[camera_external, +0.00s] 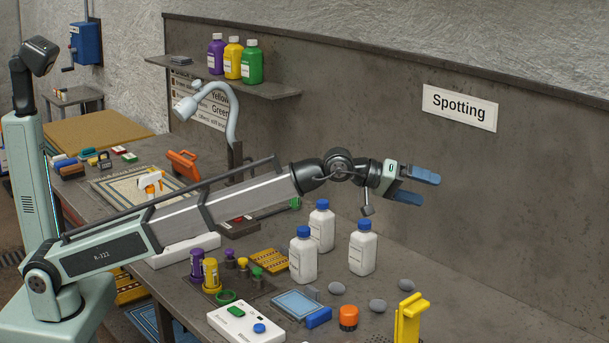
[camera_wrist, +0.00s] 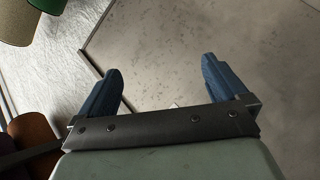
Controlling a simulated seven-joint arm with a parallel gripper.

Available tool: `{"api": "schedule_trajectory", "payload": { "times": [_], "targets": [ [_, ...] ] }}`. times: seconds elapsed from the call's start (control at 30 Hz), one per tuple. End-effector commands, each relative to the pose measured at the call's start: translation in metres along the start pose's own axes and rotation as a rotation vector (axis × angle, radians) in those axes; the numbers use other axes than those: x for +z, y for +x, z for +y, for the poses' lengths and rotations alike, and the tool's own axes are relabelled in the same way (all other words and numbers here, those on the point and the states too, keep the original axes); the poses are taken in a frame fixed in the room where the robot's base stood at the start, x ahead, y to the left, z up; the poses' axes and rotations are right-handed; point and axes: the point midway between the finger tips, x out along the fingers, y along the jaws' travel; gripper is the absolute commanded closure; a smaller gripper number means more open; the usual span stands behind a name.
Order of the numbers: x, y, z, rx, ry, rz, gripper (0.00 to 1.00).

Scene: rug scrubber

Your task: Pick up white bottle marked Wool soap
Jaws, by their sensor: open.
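Three white bottles with blue caps stand upright close together on the bench in the external view: a front left one (camera_external: 303,258), a back one (camera_external: 321,228) and a right one (camera_external: 363,252). Their labels are too small to read, so I cannot tell which is marked Wool soap. My gripper (camera_external: 430,187) is open and empty, with blue fingers pointing right, above and to the right of the bottles. In the wrist view my gripper (camera_wrist: 160,90) shows its two fingers apart with nothing between them. No white bottle is clearly visible there.
A shelf (camera_external: 270,93) holds purple, yellow and green bottles. Near the white bottles are grey stones (camera_external: 377,305), an orange-topped puck (camera_external: 348,318), a yellow stand (camera_external: 409,318), a white control box (camera_external: 245,325) and a blue pad (camera_external: 297,303). A lamp (camera_external: 230,110) rises behind my arm.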

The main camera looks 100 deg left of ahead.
Motion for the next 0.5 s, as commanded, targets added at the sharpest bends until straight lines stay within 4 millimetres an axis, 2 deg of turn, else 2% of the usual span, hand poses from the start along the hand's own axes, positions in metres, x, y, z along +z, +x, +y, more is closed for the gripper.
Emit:
{"api": "schedule_trajectory", "payload": {
  "times": [0.03,0.17,0.27,0.4,0.5],
  "targets": [
    [-0.011,0.000,-0.018,-0.054,0.032,-0.014,0.00],
    [-0.025,-0.002,-0.066,-0.199,0.129,-0.078,0.00],
    [-0.041,-0.010,-0.109,-0.327,0.210,-0.147,0.00],
    [-0.063,-0.033,-0.175,-0.518,0.317,-0.282,0.00],
    [-0.077,-0.054,-0.213,-0.630,0.373,-0.385,0.00]
  ]
}}
